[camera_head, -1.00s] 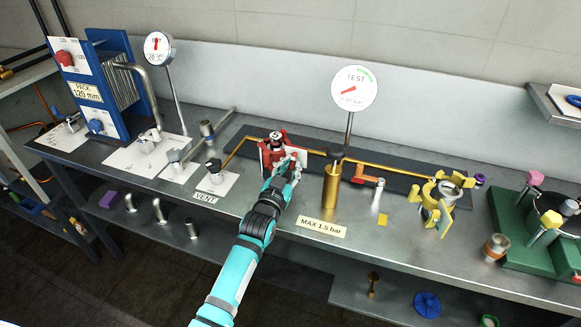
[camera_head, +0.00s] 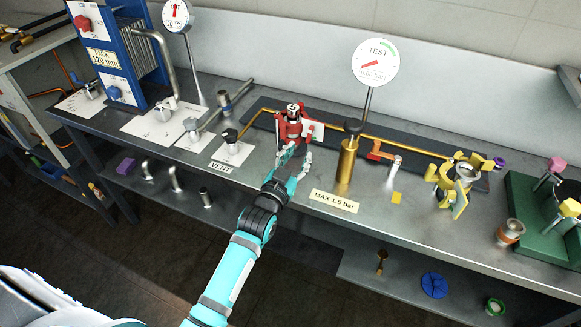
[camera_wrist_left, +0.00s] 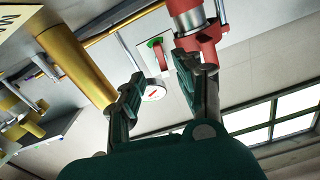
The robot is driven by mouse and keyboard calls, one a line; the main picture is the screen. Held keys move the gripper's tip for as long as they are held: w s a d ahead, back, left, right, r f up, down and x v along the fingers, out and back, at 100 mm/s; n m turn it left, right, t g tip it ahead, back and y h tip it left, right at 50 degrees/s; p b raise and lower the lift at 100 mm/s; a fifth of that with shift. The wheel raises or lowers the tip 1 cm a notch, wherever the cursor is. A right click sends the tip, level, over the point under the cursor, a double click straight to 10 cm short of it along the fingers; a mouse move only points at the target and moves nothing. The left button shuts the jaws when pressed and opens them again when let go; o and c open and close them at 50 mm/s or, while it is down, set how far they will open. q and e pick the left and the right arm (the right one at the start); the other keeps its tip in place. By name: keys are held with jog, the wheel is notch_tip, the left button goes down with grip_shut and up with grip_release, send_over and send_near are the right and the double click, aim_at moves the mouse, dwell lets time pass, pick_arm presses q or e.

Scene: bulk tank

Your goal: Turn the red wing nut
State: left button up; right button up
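A red clamp-like fitting (camera_head: 291,127) with a dark top stands upright on the bench at the pipe, beside a white plate (camera_head: 314,131). I cannot clearly single out its wing nut. In the left wrist view the red fitting (camera_wrist_left: 202,40) is at the top, partly behind one finger. A curved red part (camera_wrist_left: 160,56) shows there against a white plate with a green patch. My left gripper (camera_head: 293,160) is just in front of and below the fitting, fingers apart and empty. It also shows in the left wrist view (camera_wrist_left: 158,82). My right gripper is not in view.
A brass cylinder (camera_head: 347,163) stands close on the right, with an orange-handled valve (camera_head: 378,151) beyond it. A black-topped VENT valve (camera_head: 231,140) is on the left. The TEST gauge (camera_head: 376,63) rises behind.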

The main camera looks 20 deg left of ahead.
pick_arm(q)
jog(key=s, duration=0.5)
jog(key=shift+s+a, duration=0.1)
jog(key=shift+f, duration=0.1)
jog(key=s+f+g, duration=0.4)
jog(key=s+g, duration=0.1)
jog(key=s, duration=0.5)
jog(key=s+f+g, duration=0.4)
jog(key=s+g, duration=0.1)
jog(key=s, duration=0.4)
jog(key=s+f+g, duration=0.4)
jog(key=s+g, duration=0.1)
jog(key=s, duration=0.5)
notch_tip(320, 180, down, 24)
jog(key=s+a+f+g, duration=0.2)
jog(key=s+a+f, duration=0.1)
jog(key=s+f, duration=1.4)
jog(key=shift+s+f+y, duration=0.3)
jog(key=shift+s+f, duration=0.1)
jog(key=shift+s, duration=0.15)
